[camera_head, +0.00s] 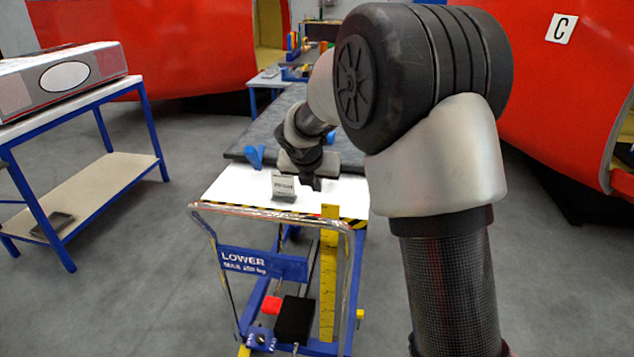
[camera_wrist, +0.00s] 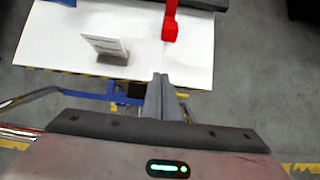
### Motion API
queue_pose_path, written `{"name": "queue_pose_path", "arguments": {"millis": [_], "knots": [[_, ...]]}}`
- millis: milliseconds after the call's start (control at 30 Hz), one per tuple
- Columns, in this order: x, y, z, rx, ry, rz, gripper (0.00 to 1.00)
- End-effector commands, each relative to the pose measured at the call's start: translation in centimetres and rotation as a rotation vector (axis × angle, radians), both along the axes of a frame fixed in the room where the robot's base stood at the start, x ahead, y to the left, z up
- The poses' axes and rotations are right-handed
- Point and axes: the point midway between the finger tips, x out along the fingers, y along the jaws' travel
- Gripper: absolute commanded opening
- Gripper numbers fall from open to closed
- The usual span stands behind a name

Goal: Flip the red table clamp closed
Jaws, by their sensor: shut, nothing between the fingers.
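The red table clamp (camera_wrist: 170,27) shows in the wrist view at the top centre, on the white tabletop. A narrow red part of it runs up to the picture's top edge. In the head view my arm hides it. My gripper (camera_wrist: 160,78) is shut and empty, with its fingertips near the front edge of the white top. The fingertips appear below the clamp in the wrist view, apart from it. In the head view my gripper (camera_head: 316,185) is over the white top, right of a small sign.
The small upright sign (camera_wrist: 105,46) stands on the white lift-table top (camera_head: 235,184), left of the clamp. Blue clamps (camera_head: 254,157) sit by the dark table (camera_head: 262,135) behind. The lift table's metal handle frame (camera_head: 222,214) is in front. A blue-framed bench (camera_head: 75,112) stands left.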

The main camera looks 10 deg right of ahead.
Motion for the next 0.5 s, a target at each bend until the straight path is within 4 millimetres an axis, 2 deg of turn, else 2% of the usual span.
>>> {"name": "queue_pose_path", "arguments": {"millis": [33,100,367,400,500], "knots": [[0.5,-0.2,-1.3,-0.001,0.004,0.000,0.00],[1.4,-0.4,-2.5,0.000,0.004,-0.001,0.00],[4.4,-1.5,-6.8,-0.001,0.002,-0.001,0.00],[4.9,-1.6,-5.3,0.002,-0.005,-0.003,0.00],[5.6,-1.9,-4.2,0.002,-0.003,-0.003,0.00]]}}
